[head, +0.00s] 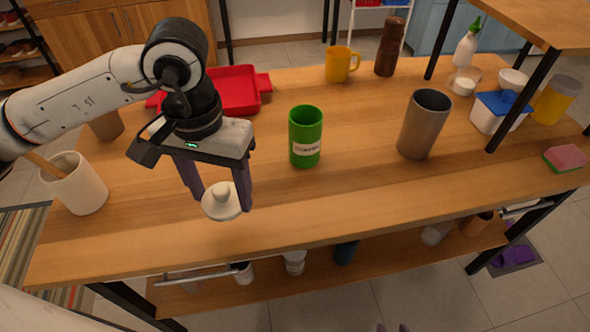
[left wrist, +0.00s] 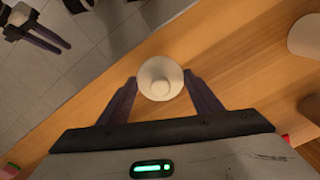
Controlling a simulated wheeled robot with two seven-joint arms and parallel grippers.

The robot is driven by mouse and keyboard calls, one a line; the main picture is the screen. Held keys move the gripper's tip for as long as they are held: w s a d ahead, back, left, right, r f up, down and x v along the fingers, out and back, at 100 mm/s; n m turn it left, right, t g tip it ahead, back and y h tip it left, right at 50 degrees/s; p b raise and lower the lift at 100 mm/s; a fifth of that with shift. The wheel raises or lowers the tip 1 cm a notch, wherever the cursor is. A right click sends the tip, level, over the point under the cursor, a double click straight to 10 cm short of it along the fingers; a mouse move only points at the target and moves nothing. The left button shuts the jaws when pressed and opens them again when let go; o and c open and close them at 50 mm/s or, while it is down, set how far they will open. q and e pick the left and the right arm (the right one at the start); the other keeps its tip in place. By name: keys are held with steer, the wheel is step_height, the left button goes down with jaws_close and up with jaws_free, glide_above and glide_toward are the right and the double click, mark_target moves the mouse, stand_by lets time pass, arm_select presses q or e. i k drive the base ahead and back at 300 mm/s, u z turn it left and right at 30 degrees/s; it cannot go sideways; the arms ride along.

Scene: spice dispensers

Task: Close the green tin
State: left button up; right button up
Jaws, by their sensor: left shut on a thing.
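The green tin (head: 305,137) stands upright on the wooden table in the head view, with a white label and its top open. A round, pale lid with a knob (head: 222,204) is between the fingertips of my left gripper (head: 218,198), to the left of the tin and nearer the front edge. My left gripper points down and is shut on the lid. The lid (left wrist: 160,79) also shows between the fingers in the left wrist view. I cannot tell whether it touches the table. My right gripper (left wrist: 48,38) is at the top left there, fingers apart and empty.
A grey metal cylinder (head: 424,125) stands right of the tin. A red tray (head: 238,90), a yellow mug (head: 341,64) and a brown grinder (head: 390,47) are behind. A cream pot (head: 75,185) stands at the left. The table between lid and tin is clear.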

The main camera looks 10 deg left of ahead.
mark_target(305, 122)
steer(key=z, duration=2)
steer(key=k, duration=0.9)
steer(key=u, duration=1.75)
steer(key=i, duration=0.5)
steer(key=z, duration=0.1)
